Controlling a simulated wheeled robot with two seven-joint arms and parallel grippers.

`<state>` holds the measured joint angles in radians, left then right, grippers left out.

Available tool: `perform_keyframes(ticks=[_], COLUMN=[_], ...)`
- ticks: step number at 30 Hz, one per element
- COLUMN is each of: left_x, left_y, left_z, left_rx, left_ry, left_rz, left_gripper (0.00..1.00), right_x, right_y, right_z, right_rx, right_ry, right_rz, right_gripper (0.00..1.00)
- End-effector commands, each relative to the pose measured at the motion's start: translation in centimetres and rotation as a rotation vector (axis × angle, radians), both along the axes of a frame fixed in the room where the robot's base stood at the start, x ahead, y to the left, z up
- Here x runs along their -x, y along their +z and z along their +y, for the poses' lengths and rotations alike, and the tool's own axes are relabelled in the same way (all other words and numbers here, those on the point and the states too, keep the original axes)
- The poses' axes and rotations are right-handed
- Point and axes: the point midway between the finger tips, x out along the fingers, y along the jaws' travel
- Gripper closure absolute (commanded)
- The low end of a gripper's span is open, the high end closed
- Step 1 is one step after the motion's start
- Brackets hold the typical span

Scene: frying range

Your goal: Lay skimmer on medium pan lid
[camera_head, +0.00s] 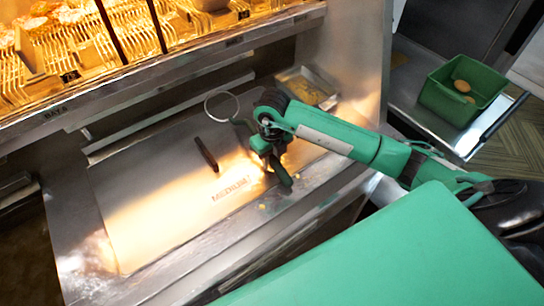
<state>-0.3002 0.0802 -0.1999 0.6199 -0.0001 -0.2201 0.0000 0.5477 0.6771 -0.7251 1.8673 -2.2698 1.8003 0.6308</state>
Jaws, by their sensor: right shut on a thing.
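The medium pan lid (140,200) is a large flat metal plate marked "MEDIUM" on the counter, with a dark bar handle (206,154) near its middle. The skimmer (205,107) shows as a thin round hoop over the lid's back right edge. My right gripper (268,146) is shut on the skimmer's handle, over the right part of the lid. The gripper hides much of the handle. I cannot tell whether the skimmer touches the lid. My left gripper is not in view.
A lit rack (90,60) with wire baskets and food stands behind, with a metal ledge along its front. A small metal tray (308,88) sits at the lid's back right. A green bin (465,92) with round brown items stands on a side shelf at right.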

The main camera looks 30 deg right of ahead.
Motion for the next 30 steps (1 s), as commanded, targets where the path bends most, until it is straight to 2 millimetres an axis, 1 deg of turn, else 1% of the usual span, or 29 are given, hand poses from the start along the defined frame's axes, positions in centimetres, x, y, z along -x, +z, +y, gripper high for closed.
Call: perform_keyframes(ticks=[1,2,4,5,13,17,18,20,27,30], left_x=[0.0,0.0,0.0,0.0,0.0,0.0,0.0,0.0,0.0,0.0], left_y=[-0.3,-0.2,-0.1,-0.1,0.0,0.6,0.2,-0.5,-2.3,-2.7], left_z=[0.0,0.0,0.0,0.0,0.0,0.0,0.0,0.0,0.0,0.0], left_rx=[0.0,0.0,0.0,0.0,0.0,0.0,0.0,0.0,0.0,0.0], left_ry=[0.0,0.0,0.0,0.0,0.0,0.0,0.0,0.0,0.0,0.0], left_rz=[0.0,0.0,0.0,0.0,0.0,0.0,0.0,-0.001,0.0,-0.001], left_gripper=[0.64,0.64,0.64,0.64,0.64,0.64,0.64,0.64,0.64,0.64], right_x=[0.0,0.0,0.0,0.0,0.0,0.0,-0.1,-0.2,-0.2,-0.1], right_y=[-0.3,-0.1,-0.1,-0.1,0.0,0.6,0.8,1.7,7.0,9.0], right_z=[0.0,0.0,0.0,0.0,0.0,0.0,0.0,0.0,0.0,0.0], right_rx=[0.0,0.0,0.0,0.0,0.0,-0.001,-0.001,-0.001,-0.001,0.0], right_ry=[0.0,0.0,0.0,0.0,0.0,0.0,0.001,0.001,0.001,0.001], right_rz=[-0.002,0.0,0.0,0.0,0.0,0.0,-0.003,-0.005,-0.007,-0.006], right_gripper=[1.0,0.64,0.5,0.48,0.48,0.48,0.48,0.48,0.48,0.48])
